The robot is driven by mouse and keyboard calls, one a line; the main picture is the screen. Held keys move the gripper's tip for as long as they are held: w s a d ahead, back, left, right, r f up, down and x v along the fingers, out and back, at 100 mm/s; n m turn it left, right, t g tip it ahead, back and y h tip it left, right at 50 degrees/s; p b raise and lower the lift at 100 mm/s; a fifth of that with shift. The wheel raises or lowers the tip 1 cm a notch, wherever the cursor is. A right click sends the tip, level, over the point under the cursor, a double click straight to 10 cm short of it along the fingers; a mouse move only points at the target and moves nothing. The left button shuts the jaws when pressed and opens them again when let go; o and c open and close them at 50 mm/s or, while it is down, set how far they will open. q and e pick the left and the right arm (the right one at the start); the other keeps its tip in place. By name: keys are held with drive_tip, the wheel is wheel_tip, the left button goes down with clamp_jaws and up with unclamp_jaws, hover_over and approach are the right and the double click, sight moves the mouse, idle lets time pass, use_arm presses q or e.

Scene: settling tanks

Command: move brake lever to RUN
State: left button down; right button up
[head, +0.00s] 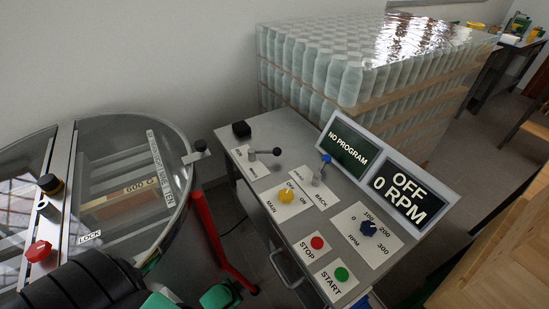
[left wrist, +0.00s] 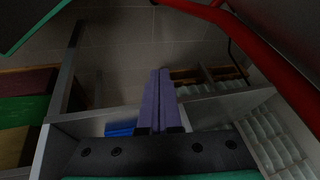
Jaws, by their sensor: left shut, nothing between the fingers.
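A lever with a black knob (head: 276,152) lies nearly level across a small white plate (head: 258,162) at the console's far left corner. The plate's lettering is too small to read, so I cannot tell for sure that it is the brake lever. A second lever with a blue knob (head: 325,159) stands on a plate marked BACK. My left arm, black with green parts, comes in at the bottom left of the head view, below the console; its fingers are hidden there. In the left wrist view my left gripper (left wrist: 159,72) is shut and empty. My right gripper is out of view.
Screens read NO PROGRAM (head: 346,146) and OFF 0 RPM (head: 406,196). A round lidded machine (head: 110,125) and red bar (head: 217,240) stand left.

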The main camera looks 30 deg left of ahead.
use_arm(q)
drive_tip(key=w+a+r+m+t+y, duration=0.1)
drive_tip(key=w+a+r+t, duration=0.2)
drive_tip(key=w+r, duration=0.55)
drive_tip(key=w+a+r+m+t+y+p, duration=0.1)
drive_tip(key=w+a+r+t+y, duration=0.15)
drive_tip(key=r, duration=1.15)
drive_tip(key=w+a+r+m+t+y, duration=0.1)
drive_tip(key=w+a+r+t, duration=0.15)
drive_tip(key=w+r, duration=0.65)
drive_tip(key=d+r+m+t+h, duration=0.1)
drive_tip(key=d+m+h, duration=0.1)
drive_tip(key=m, duration=0.1)
drive_tip(key=d+r+m+t+h, duration=0.1)
drive_tip(key=d+r+m+h, duration=0.1)
drive_tip(key=m, duration=0.1)
drive_tip(key=d+r+m+t+h, duration=0.1)
drive_tip(key=d+r+m+h, duration=0.1)
drive_tip(key=m, duration=0.1)
drive_tip(key=shift+s+r+m, duration=0.15)
drive_tip(key=shift+s+m, duration=0.05)
drive_tip(key=shift+m, duration=0.2)
drive_tip(key=shift+d, duration=0.15)
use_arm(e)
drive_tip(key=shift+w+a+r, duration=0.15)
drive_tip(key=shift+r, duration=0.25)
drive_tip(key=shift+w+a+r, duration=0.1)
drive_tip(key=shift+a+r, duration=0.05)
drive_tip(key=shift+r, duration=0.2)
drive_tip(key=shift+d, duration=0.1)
